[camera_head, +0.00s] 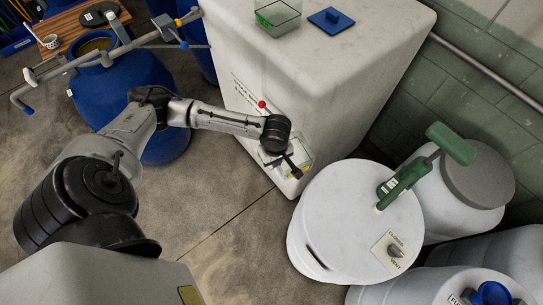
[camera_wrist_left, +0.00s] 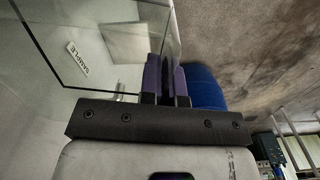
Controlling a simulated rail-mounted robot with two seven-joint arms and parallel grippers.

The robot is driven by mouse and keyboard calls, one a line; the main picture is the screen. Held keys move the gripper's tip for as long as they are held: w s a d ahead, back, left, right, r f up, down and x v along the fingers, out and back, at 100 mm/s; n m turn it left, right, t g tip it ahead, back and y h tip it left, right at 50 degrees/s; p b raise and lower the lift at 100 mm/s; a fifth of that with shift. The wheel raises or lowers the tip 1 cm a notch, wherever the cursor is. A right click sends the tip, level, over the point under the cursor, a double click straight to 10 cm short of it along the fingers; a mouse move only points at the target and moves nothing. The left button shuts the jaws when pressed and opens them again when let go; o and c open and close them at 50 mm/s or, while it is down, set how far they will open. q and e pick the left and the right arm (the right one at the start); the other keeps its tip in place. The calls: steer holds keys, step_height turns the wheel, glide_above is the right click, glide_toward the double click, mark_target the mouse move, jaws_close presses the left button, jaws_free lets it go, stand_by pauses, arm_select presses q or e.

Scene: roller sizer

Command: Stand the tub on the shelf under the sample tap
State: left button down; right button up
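The clear tub (camera_head: 304,153) is low by the front face of the white tank, at the end of my left arm. In the left wrist view the clear tub (camera_wrist_left: 110,62) fills the upper left, with a SAMPLE label on its wall. My left gripper (camera_head: 291,164) is at the tub's edge. Its purple fingers (camera_wrist_left: 167,78) are close together and look shut on the thin tub wall. The sample tap (camera_head: 262,104) has a red knob and sits on the tank face, above and left of the tub. The shelf cannot be made out. My right gripper is not in view.
The white tank (camera_head: 340,75) carries another clear box (camera_head: 279,16) with a green label and a blue lid (camera_head: 330,17). A white drum (camera_head: 345,215) with a green pump (camera_head: 405,178) stands close right of the tub. A blue barrel (camera_head: 120,85) stands left. Floor between is clear.

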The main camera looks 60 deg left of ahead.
arm_select(q)
steer(key=shift+w+a+f+n+b, duration=0.45)
steer(key=shift+a+f+b, duration=0.75)
steer(key=shift+a+f, duration=1.5)
steer(key=shift+w+a+f+n+b, duration=0.45)
steer(key=shift+a+f+b, duration=1.15)
steer(key=shift+f, duration=1.85)
steer(key=shift+w+a+f+n+b, duration=0.45)
steer(key=shift+a+f+b, duration=0.35)
steer(key=shift+a+f, duration=2.1)
steer(key=shift+d+f, duration=0.1)
steer(key=shift+d, duration=0.1)
steer(key=shift+f, duration=0.1)
steer(key=c, duration=1.3)
jaws_free()
steer(key=shift+c, duration=0.2)
